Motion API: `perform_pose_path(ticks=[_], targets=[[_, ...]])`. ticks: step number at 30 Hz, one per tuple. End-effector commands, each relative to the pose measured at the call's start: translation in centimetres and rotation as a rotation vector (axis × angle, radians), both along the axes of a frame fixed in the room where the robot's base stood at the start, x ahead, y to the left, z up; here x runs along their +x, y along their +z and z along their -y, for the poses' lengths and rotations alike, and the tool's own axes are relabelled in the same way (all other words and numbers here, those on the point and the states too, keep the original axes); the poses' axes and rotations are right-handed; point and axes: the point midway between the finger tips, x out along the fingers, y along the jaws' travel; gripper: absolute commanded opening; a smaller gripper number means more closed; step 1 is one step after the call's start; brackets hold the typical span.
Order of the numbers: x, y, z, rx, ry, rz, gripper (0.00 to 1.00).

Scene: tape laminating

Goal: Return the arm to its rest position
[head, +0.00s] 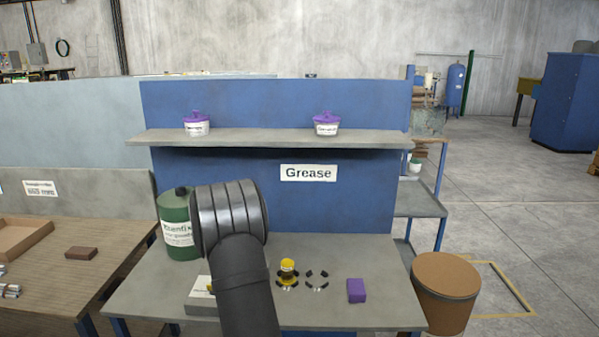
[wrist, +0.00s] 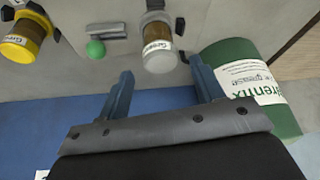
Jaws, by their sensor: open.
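My arm (head: 238,260) rises in the middle of the head view, in front of the grey workbench (head: 345,255). It hides part of the bench and of the green canister's right side. My gripper (wrist: 163,88) shows only in the wrist view; its two blue fingers are spread wide apart with nothing between them. The green canister (head: 178,225) stands at the bench's left side. It also shows close to the right finger in the wrist view (wrist: 240,75); I cannot tell whether they touch.
A yellow-topped jar (head: 287,270) stands within black corner marks beside an empty marked spot (head: 317,281) and a purple block (head: 356,290). Two purple-lidded tubs (head: 196,125) (head: 326,125) sit on the shelf (head: 265,139). A brown drum (head: 444,290) stands to the right.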

Motion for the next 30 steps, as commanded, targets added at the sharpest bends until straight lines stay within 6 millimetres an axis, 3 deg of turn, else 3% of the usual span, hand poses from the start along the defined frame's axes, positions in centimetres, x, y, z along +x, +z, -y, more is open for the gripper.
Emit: perform_pose_path(ticks=[11, 19, 30], targets=[[2.5, -6.5, -0.6, 0.0, 0.0, 0.0, 0.61], [2.6, -3.8, -0.6, 0.0, 0.0, 0.002, 0.61], [2.5, -3.4, -0.6, 0.0, 0.0, 0.0, 0.61]])
